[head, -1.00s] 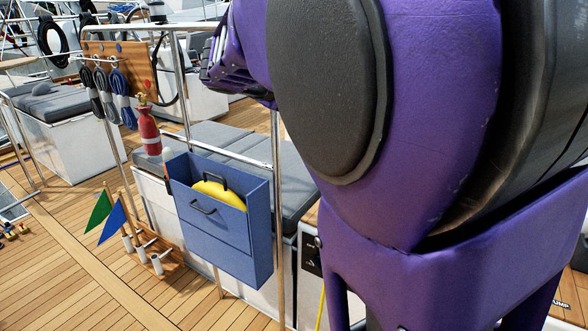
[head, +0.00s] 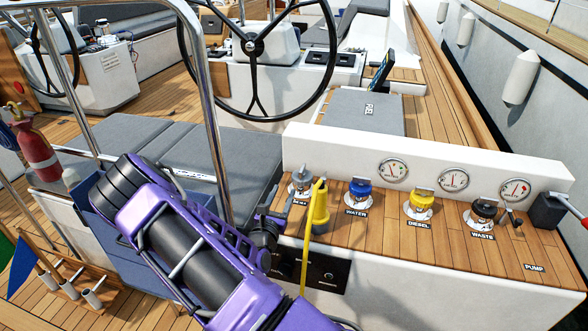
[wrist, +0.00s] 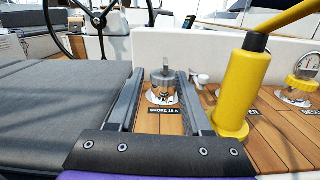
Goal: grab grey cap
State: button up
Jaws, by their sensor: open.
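The grey cap (head: 301,181) sits on a round metal deck fitting at the left end of the wooden console top. In the wrist view the cap (wrist: 163,78) shows above a label reading "SHORE 16 A". My gripper (wrist: 161,76) is open, and its two fingers frame the cap left and right in that view; I cannot tell whether they touch it. In the head view my gripper (head: 280,208) is low, just left of and in front of the cap, partly hidden by my purple arm.
A yellow plug (head: 320,207) with a yellow cable stands close right of the cap. Blue (head: 358,190), yellow (head: 420,203) and black (head: 484,212) caps follow rightward. A white gauge panel (head: 430,160) rises behind. A steel rail (head: 210,120) and grey cushion (head: 190,155) lie left.

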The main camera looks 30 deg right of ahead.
aim_at(302, 171)
jog(key=f, duration=0.1)
jog(key=d+f, duration=0.1)
jog(key=f, duration=0.1)
jog(key=shift+s+d+f+n+y, duration=0.1)
jog(key=shift+s+d+n+y, duration=0.05)
jog(key=shift+s+n+y, duration=0.2)
jog(key=x, duration=1.1)
jog(key=shift+s+d+f+b, duration=0.1)
jog(key=shift+b, duration=0.3)
jog(key=shift+f+b+x, duration=0.15)
jog(key=shift+b+x, duration=0.05)
jog(key=shift+x, duration=1.3)
jog(key=shift+f+b+x, duration=0.15)
jog(key=shift+f+x, duration=0.05)
jog(key=shift+x, duration=1.25)
jog(key=shift+d, duration=0.1)
jog(key=shift+c, duration=0.2)
jog(key=shift+s, duration=0.1)
grip_shut()
